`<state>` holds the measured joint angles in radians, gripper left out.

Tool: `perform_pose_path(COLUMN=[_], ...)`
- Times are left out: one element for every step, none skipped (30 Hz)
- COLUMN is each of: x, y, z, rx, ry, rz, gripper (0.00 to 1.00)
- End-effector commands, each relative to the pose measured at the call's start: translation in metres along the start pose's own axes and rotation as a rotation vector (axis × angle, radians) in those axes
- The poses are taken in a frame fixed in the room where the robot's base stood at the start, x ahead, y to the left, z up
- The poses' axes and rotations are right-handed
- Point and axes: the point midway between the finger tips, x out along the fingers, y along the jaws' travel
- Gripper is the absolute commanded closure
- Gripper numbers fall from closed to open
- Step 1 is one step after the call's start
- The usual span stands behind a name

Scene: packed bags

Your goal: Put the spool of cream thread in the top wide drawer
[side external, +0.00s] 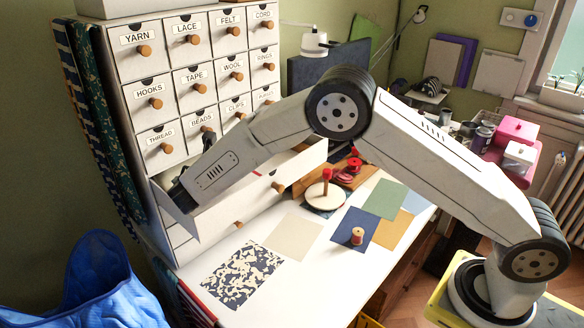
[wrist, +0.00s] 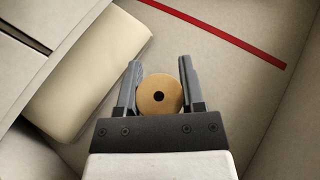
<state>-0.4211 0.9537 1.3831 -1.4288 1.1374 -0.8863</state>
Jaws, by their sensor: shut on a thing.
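The top wide drawer (side external: 302,170) is pulled open below the small labelled drawers in the side view. My arm reaches over its left part, and the fingers are hidden there. In the wrist view my gripper (wrist: 160,63) is shut on a spool (wrist: 170,84), seen end on as a tan disc with a dark centre hole. Its thread colour is hidden. Pale drawer surfaces surround the fingers. I cannot tell whether the spool touches the drawer floor.
A cream roll (wrist: 95,80) lies left of the fingers, and a red strip (wrist: 225,30) crosses above them. On the white table, a reddish-brown spool (side external: 357,237) stands on a blue sheet (side external: 350,220). A blue bag (side external: 85,285) is at lower left.

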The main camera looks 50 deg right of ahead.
Motion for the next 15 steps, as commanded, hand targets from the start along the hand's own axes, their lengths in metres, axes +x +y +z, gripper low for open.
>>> perform_pose_path(x=[0.0014,0.0020,0.0025,0.0027,0.0028,0.0027,0.0027,0.0026,0.0026,0.0026,0.0026,0.0028,0.0030,0.0033,0.0036], y=[0.0002,0.0002,0.0002,0.0002,0.0003,0.0003,0.0003,0.0003,0.0003,0.0003,0.0003,0.0002,0.0002,0.0002,0.0002], z=[-0.0036,-0.0051,-0.0063,-0.0068,-0.0069,-0.0068,-0.0067,-0.0066,-0.0066,-0.0065,-0.0066,-0.0070,-0.0075,-0.0082,-0.0091], rx=[0.000,0.001,0.001,0.001,0.001,0.001,0.001,0.001,0.001,0.001,0.001,0.001,0.001,0.001,0.000], ry=[0.000,0.000,0.000,0.000,-0.001,-0.001,-0.001,-0.001,-0.001,-0.001,-0.001,-0.001,-0.001,-0.001,-0.001], rz=[0.000,0.001,0.001,0.001,0.001,0.001,0.001,0.001,0.001,0.001,0.001,0.001,0.001,0.001,0.001], gripper=[1.00,1.00,1.00,1.00,1.00,1.00,1.00,1.00,1.00,1.00,1.00,1.00,1.00,1.00,1.00])
